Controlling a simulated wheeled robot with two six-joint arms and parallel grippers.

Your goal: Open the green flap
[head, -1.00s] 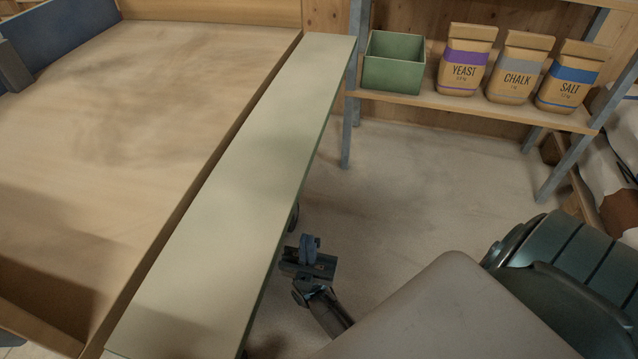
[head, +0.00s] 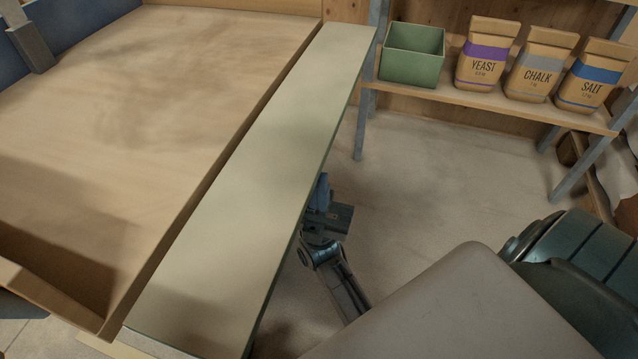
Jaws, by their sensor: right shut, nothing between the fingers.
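The green flap (head: 235,175) looks to be the long, pale green panel with a darker green edge, running along the right side of the wooden bin. Its broad face is turned up toward me, and its near end shows at the lower left. My right gripper (head: 322,190) is at the flap's right long edge, about midway along. Its fingers are shut with nothing between them and point up the picture. The flap's edge hides part of the gripper's left side, and I cannot tell whether they touch. My left gripper is not in view.
The large wooden bin (head: 115,322) with a bare, dusty floor lies left of the flap. A shelf (head: 480,103) at the back right holds a green box (head: 412,55) and paper bags of yeast (head: 486,55), chalk (head: 540,65) and salt (head: 593,75). The floor (head: 440,180) before it is clear.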

